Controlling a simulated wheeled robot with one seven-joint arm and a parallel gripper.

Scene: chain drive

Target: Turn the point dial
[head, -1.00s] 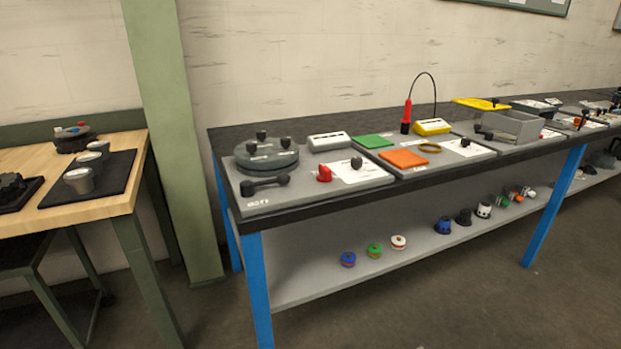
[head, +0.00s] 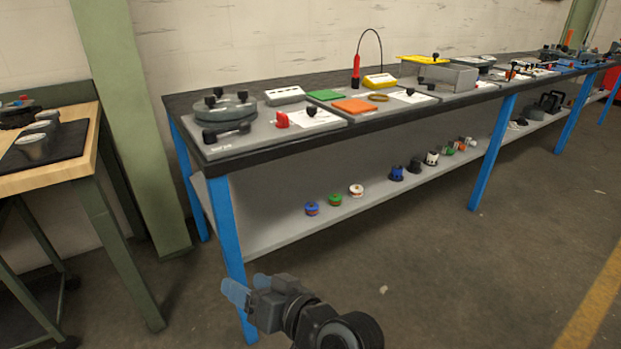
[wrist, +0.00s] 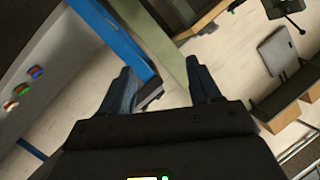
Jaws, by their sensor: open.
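Several knobs and dials stand on grey panels along the dark-topped bench (head: 260,143); I cannot tell for sure which one is the point dial. A red knob (head: 282,120) and a black knob (head: 311,112) sit by a white label sheet on the nearest panel (head: 215,152). A large round grey piece (head: 226,108) with black knobs stands behind a black bar handle (head: 226,132). My gripper (head: 236,293) is low in front of the bench's left blue leg, apart from every dial.
Small coloured pieces (head: 334,199) stand on the bench's lower shelf (head: 270,232). A wooden table (head: 75,150) and a green post (head: 125,120) are on the left. A red probe (head: 356,72) stands at the bench's back. Open floor lies at front right.

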